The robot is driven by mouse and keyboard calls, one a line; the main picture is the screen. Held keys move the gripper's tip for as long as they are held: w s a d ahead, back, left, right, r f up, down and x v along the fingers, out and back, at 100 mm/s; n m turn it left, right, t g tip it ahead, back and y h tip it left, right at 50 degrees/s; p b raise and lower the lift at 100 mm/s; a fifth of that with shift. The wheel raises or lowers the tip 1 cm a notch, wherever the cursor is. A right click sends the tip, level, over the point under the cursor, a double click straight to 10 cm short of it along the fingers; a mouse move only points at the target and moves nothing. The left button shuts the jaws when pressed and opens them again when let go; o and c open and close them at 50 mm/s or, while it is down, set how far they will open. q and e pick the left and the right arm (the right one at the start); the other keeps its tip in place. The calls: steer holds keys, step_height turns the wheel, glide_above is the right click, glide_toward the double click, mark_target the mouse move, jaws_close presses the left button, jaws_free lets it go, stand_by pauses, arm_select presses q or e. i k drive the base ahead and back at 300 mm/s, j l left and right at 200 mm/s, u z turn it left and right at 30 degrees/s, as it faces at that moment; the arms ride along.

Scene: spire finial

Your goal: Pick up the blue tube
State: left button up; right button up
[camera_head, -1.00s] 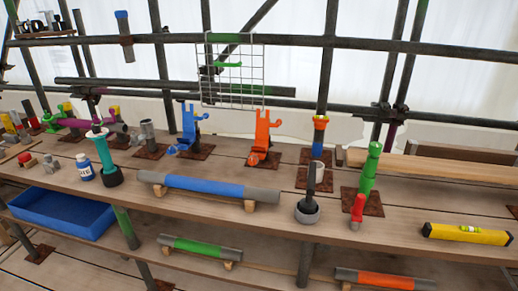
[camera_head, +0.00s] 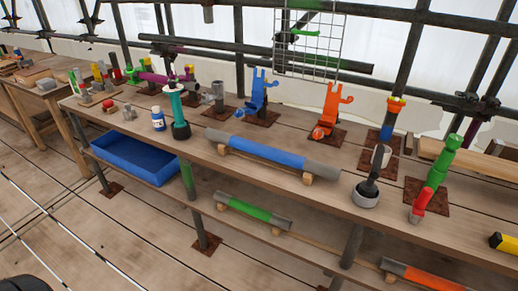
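The blue tube (camera_head: 267,152) lies level on two small wooden cradles near the front edge of the upper bench. It has a long blue middle and grey ends. Nothing covers it. Neither of my grippers is in the head view.
A blue bracket (camera_head: 257,94) and an orange bracket (camera_head: 330,108) stand behind the tube. A teal-handled tool (camera_head: 177,110) and white bottle (camera_head: 158,119) stand left, a grey mortar (camera_head: 367,191) right. The lower shelf holds a blue tray (camera_head: 135,160) and a green-banded tube (camera_head: 252,210).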

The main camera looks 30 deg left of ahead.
mark_target(299, 163)
steer(key=i+j, duration=0.1)
steer(key=j, duration=0.3)
steer(key=i+j, duration=0.1)
steer(key=j, duration=0.65)
steer(key=i+j, duration=0.15)
steer(key=j, duration=0.25)
